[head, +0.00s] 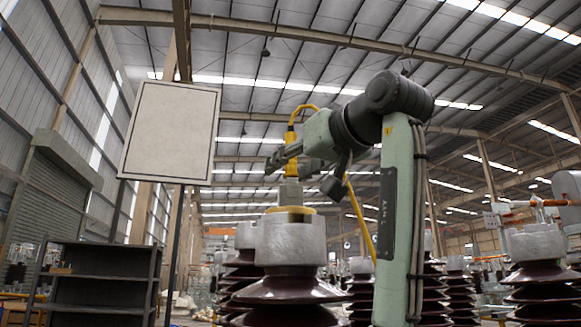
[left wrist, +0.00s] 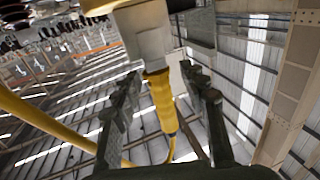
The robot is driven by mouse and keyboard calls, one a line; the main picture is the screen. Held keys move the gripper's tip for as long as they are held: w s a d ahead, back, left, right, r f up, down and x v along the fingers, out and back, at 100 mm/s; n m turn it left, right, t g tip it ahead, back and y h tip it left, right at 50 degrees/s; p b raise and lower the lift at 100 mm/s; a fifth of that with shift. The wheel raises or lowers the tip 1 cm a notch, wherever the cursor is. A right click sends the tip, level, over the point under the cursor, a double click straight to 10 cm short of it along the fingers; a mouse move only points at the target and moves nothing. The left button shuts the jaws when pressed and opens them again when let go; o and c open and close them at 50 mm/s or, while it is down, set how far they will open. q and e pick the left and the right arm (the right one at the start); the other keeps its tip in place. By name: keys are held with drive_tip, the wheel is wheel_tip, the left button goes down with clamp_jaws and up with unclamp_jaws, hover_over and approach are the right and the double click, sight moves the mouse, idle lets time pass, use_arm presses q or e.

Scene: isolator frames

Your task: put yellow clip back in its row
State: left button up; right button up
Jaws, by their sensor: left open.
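The yellow clip (head: 291,152) stands upright above a grey block (head: 291,193) on top of the nearest insulator. A yellow cable leaves its top and loops to the right. In the left wrist view the yellow clip (left wrist: 160,98) lies between the two fingers, with a pale block (left wrist: 143,38) beyond it. My left gripper (head: 278,160) is at the clip's height, its fingers pointing left across it. It also shows in the left wrist view (left wrist: 161,76), with gaps beside the clip, open. Whether a finger touches the clip I cannot tell. My right gripper is out of view.
The near insulator (head: 290,245) has a grey metal cap and dark brown sheds. More insulators stand behind it and at the right (head: 537,255). A blank framed board (head: 171,132) stands at the left, above a dark shelf (head: 105,285). The yellow cable (head: 358,215) hangs behind my arm.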

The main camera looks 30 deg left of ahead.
use_arm(q)
drive_tip(key=shift+c, duration=0.6)
clamp_jaws()
drive_tip(key=shift+r, duration=0.15)
wheel_tip(320, 180, up, 18)
idle(0.3)
